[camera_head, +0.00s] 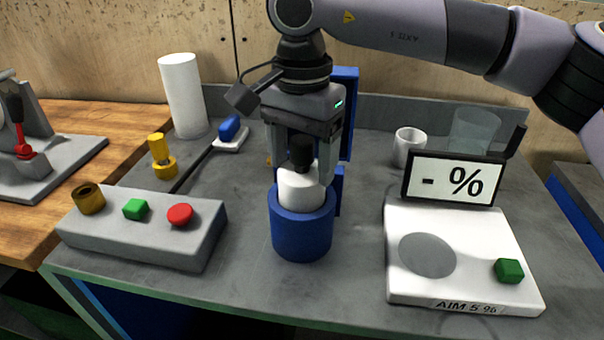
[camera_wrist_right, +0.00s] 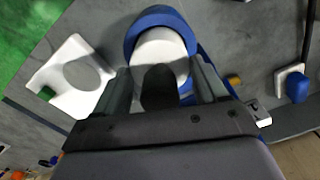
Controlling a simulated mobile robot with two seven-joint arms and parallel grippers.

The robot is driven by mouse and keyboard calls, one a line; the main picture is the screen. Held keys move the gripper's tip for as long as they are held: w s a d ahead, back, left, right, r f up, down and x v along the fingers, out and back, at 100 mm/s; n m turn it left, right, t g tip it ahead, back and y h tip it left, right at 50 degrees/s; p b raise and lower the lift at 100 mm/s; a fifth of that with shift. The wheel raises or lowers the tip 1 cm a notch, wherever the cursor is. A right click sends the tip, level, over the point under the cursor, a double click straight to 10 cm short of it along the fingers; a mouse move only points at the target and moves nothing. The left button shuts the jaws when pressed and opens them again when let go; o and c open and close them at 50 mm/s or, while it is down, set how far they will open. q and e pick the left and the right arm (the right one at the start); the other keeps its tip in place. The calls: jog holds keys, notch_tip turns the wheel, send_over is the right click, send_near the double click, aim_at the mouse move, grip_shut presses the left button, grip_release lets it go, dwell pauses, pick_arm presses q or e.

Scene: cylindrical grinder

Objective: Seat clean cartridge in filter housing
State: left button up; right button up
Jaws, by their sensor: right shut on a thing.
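The clean cartridge (camera_head: 301,190) is a white cylinder with a black knob on top. It stands upright, with its lower part inside the blue cylindrical filter housing (camera_head: 302,232). My right gripper (camera_head: 302,158) points down from above and is shut on the black knob. In the right wrist view the cartridge (camera_wrist_right: 158,48) sits within the blue ring of the housing (camera_wrist_right: 150,19), with the knob between the fingers. How deep the cartridge sits is hidden by the housing wall. My left gripper is not in view.
A white meter (camera_head: 455,250) with a "- %" display stands at the right. A grey button box (camera_head: 145,235) is at the left. A white cylinder (camera_head: 183,95), a brass part (camera_head: 161,157), a blue-handled brush (camera_head: 229,131) and a white cup (camera_head: 408,144) stand behind.

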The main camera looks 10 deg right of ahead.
jog(key=shift+f, duration=0.65)
jog(key=shift+r, duration=0.1)
jog(key=shift+f, duration=0.25)
jog(key=o, duration=1.7)
jog(key=shift+c, duration=0.2)
jog(key=shift+r, duration=0.15)
jog(key=shift+r, duration=0.35)
notch_tip(320, 180, up, 12)
jog(key=shift+f+p, duration=0.25)
jog(key=shift+p, duration=0.3)
